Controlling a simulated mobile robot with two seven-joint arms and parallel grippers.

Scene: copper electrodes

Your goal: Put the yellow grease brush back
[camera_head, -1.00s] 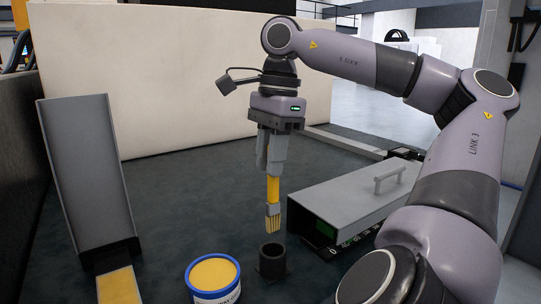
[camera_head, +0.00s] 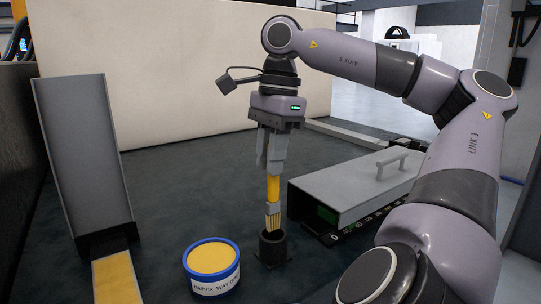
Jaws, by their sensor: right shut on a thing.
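The yellow grease brush (camera_head: 273,188) hangs upright, bristles down, in my right gripper (camera_head: 271,168). The gripper is shut on the upper part of its handle. The bristle tips (camera_head: 272,222) are at the mouth of a small dark cylindrical holder (camera_head: 272,248) on the dark surface. I cannot tell whether the tips are just inside the rim or just above it. My left gripper is not in view.
A blue tin of yellow grease (camera_head: 212,265) stands left of the holder. A tall grey chute (camera_head: 85,160) with a yellow strip (camera_head: 118,280) at its foot is at the left. A grey box with a handle (camera_head: 350,185) lies at the right. A pale panel (camera_head: 170,75) stands behind.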

